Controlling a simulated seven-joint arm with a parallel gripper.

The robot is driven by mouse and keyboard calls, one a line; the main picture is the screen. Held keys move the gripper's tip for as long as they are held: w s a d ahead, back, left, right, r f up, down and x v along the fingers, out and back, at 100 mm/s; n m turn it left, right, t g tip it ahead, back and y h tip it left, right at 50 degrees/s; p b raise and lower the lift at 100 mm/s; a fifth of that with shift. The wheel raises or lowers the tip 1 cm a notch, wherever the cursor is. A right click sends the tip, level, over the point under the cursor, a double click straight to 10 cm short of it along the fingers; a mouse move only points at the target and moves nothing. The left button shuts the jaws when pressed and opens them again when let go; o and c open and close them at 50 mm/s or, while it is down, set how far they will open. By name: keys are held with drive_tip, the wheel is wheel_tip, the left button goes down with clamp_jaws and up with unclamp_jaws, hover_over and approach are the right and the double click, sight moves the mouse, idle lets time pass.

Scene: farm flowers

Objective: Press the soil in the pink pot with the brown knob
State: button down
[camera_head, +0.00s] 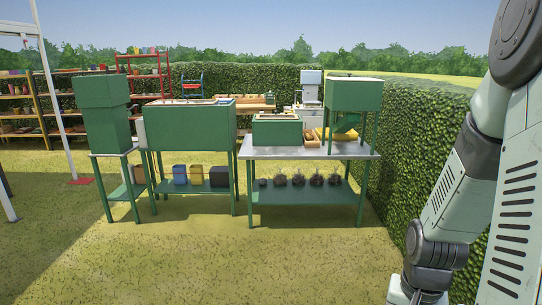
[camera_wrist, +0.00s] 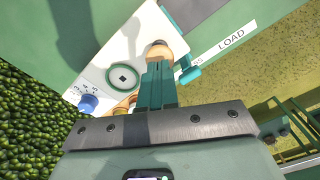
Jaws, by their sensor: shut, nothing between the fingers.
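In the wrist view, my gripper (camera_wrist: 160,70) has its teal fingers together, with nothing between them. A tan-brown rounded piece (camera_wrist: 160,47) shows just beyond the fingertips and is partly hidden by them; I cannot tell whether they touch or whether it is the brown knob. Another tan piece (camera_wrist: 121,109) shows left of the fingers. Both lie over a white panel (camera_wrist: 110,60) with a green ring around a dark square. I cannot make out the pink pot or its soil in either view.
The white panel also carries a blue knob (camera_wrist: 88,103). A green surface marked LOAD (camera_wrist: 231,39) lies to the right, and a hedge (camera_wrist: 30,135) to the left. In the head view, a metal-topped table (camera_head: 262,153) holds green boxes, with several dark plants on its lower shelf.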

drive_tip(key=shift+f, duration=0.1)
drive_tip(key=shift+f, duration=1.65)
drive_tip(key=shift+r, duration=1.8)
drive_tip(key=shift+r, duration=2.95)
drive_tip(key=shift+r, duration=0.1)
